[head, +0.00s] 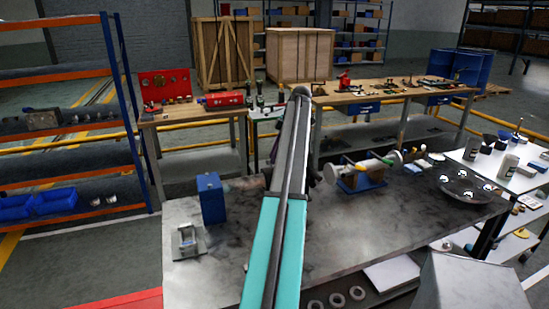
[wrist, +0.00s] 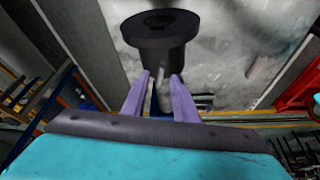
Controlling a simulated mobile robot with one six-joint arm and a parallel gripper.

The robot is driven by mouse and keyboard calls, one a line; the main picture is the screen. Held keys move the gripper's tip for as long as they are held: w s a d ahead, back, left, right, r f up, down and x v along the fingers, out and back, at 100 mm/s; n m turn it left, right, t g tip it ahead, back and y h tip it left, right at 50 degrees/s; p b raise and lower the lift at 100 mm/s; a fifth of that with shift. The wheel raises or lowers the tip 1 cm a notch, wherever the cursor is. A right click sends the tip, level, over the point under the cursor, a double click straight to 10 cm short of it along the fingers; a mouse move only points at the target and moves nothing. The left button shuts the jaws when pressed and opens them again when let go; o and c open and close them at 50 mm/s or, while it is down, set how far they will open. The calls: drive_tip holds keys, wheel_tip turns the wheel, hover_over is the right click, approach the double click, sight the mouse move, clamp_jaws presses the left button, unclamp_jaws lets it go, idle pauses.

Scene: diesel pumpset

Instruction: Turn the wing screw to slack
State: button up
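In the wrist view, the two purple fingers of my gripper (wrist: 160,78) point up toward a dark round flanged part (wrist: 160,31) with a hole in its face. A thin grey upright piece (wrist: 158,92), which looks like the wing screw, stands between the fingers. Gaps show on both sides of it, so the fingers are apart and not visibly clamped on it. In the head view, my arm hides the gripper and the screw, apart from a sliver of purple beside the arm.
A blue block (head: 211,199) and a small metal bracket (head: 187,242) stand on the grey bench (head: 345,232), left of my arm. Right of it are a blue-based cylinder assembly (head: 362,177) and a dark round plate (head: 467,186). The bench front right of my arm is clear.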

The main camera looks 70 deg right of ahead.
drive_tip(key=v, duration=0.2)
drive_tip(key=shift+r+p, duration=0.3)
drive_tip(key=shift+r, duration=0.05)
drive_tip(key=p+v, duration=1)
drive_tip(key=p, duration=0.3)
drive_tip(key=shift+s, duration=0.15)
idle(0.3)
idle(0.6)
